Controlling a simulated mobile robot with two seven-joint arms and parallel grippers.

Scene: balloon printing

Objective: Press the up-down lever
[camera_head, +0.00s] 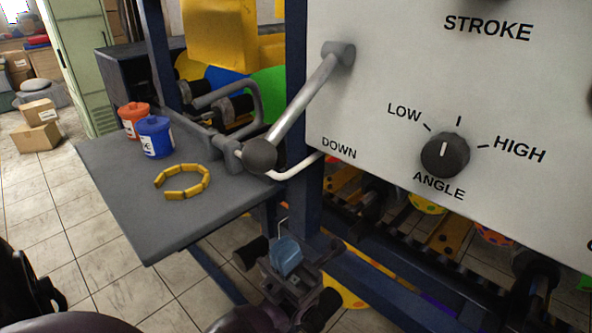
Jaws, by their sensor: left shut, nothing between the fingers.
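The up-down lever (303,101) is a grey metal rod with a dark round knob (260,155) on its end. Its pivot is at the upper left of the white control panel (400,70), and it slants down to the left past the panel's edge. The word DOWN (339,148) is printed on the panel below it. My left gripper (284,240) is at the bottom middle, below the knob and apart from it. It is shut and empty; its fingers show only small. My right gripper is not in view.
A grey side table (130,205) holds a blue pot (156,138), an orange-red pot (131,119) and a ring of yellow pieces (184,194). The angle dial (445,155) is on the panel. A dark blue frame post (297,60) stands behind the lever. Cardboard boxes (38,137) lie on the floor.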

